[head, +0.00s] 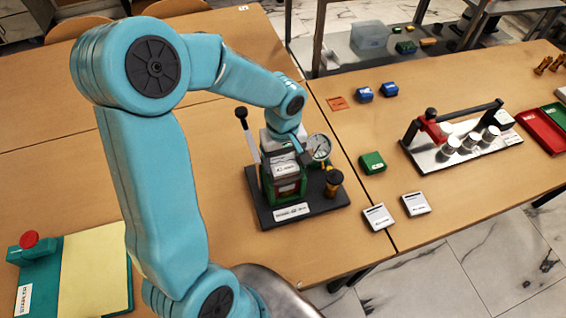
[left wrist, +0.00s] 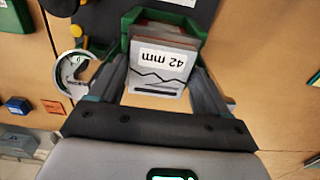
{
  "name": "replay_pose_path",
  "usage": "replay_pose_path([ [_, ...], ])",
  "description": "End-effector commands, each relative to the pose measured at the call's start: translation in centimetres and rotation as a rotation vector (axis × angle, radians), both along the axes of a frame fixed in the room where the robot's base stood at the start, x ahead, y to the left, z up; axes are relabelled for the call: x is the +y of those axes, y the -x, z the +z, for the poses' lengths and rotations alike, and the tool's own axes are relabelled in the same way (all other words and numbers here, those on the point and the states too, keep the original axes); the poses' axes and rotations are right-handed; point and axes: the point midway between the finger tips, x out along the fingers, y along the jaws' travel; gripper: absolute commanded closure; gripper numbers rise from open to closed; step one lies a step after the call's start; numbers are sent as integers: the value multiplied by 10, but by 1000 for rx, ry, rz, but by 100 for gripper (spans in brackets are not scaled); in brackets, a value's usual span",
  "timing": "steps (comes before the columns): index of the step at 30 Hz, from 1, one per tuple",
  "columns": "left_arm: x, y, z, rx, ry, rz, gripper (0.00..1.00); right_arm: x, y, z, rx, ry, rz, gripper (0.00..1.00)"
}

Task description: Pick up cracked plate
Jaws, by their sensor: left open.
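The cracked plate (left wrist: 163,66) is a pale plate marked "42 mm" with a dark jagged line across it. It sits at the front of a stack in a green holder (left wrist: 128,22); in the head view the holder (head: 289,190) stands on the black-based gauge rig. My left gripper (left wrist: 160,80) is open, with one finger on each side of the plate. I cannot tell whether the fingers touch it. In the head view my left gripper (head: 288,150) is above the holder, partly hidden by its own wrist. My right gripper is not in view.
Two small white labelled pieces (head: 378,217) (head: 415,203) and a green box (head: 372,162) lie to the right.

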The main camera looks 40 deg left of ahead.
Motion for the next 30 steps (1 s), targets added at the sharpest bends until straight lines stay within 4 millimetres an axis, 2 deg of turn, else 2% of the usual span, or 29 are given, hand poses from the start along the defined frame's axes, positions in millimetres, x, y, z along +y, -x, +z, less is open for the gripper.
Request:
replay_pose_path([
  [2, 0, 0, 0, 0, 0, 0, 23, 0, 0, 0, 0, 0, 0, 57],
  [3, 0, 0, 0, 0, 0, 0, 36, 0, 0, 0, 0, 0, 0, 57],
  [6, 0, 0, 0, 0, 0, 0, 66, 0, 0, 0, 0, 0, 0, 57],
  [15, 0, 0, 2, -1, 0, 0, 66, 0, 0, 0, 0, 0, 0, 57],
  [20, 0, -1, 15, -3, -2, 1, 66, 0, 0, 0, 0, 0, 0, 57],
  [26, 0, -2, 54, -8, -3, 0, 66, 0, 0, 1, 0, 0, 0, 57],
  [30, 0, -1, 93, -9, -1, 0, 66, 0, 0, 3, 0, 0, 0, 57],
])
